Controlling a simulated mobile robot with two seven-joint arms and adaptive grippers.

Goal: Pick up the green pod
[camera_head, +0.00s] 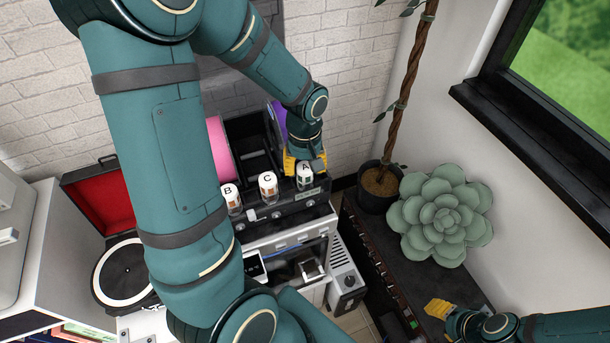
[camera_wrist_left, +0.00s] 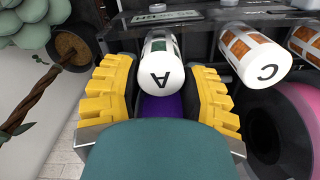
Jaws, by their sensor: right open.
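The green pod is a clear jar with green contents and a white lid marked A (camera_head: 305,169), at the right end of a row on a black rack (camera_head: 285,212). In the left wrist view this pod (camera_wrist_left: 160,72) sits upright between the two yellow fingers of my left gripper (camera_wrist_left: 160,95). My right gripper (camera_head: 458,312) is open and empty at the lower right, away from the rack.
Pods marked C (camera_head: 268,181) and B (camera_head: 230,196) stand left of the green pod, both with brown-orange contents. Pink (camera_head: 218,150) and purple (camera_head: 279,120) spools are behind. A succulent (camera_head: 440,215) and a potted trunk (camera_head: 378,188) are at right. A turntable (camera_head: 125,270) is at left.

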